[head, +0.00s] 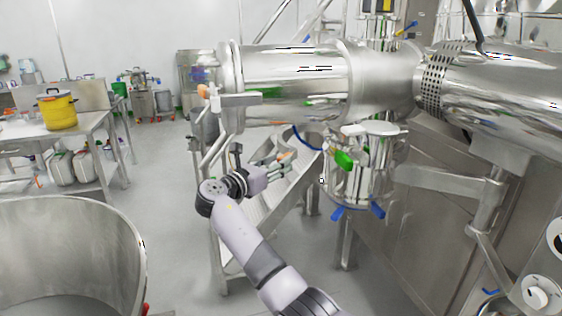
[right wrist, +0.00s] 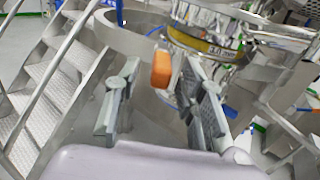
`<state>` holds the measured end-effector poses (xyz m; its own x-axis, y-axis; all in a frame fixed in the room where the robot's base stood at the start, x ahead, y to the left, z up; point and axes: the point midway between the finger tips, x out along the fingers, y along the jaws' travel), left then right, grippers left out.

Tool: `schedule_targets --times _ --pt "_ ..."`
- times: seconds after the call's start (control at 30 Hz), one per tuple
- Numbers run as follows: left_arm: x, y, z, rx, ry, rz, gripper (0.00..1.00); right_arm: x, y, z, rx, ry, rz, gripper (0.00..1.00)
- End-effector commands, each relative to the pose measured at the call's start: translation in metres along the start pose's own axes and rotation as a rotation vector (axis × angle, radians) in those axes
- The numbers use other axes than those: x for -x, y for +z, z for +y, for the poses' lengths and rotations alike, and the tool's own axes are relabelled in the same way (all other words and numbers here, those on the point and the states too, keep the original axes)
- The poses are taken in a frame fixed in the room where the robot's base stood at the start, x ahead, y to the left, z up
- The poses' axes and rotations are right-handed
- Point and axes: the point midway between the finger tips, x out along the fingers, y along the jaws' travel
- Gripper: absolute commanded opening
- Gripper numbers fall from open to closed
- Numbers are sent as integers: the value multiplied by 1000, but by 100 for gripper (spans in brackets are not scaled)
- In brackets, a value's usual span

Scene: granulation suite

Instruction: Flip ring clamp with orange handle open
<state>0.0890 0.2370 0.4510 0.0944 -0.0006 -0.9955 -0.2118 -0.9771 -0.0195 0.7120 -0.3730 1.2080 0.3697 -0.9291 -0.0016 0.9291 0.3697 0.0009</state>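The orange handle (right wrist: 161,69) of the ring clamp shows in the right wrist view, near the fingertips and in the gap between them. Contact between the handle and the fingers cannot be made out. The clamp's ring is hard to make out among the steel parts. My left gripper is not in view.
A steel vessel (head: 362,178) with green and blue handles hangs under the large steel cylinder (head: 295,85). Another orange knob (head: 202,91) is at the cylinder's left end. Steps (right wrist: 35,100) stand left of the gripper. A large bin (head: 70,255) is at lower left.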

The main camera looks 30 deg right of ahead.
Motion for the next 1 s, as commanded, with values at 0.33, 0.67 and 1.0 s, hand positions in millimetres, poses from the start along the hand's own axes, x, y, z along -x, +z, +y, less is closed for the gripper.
schedule_targets --times 0.33,0.67,1.0 --pt "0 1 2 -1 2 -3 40 74 -1 1 1 3 1 37" --pt "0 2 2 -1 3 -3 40 100 -1 0 2 0 0 37" --pt "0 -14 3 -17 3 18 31 98 -15 2 3 14 12 37"
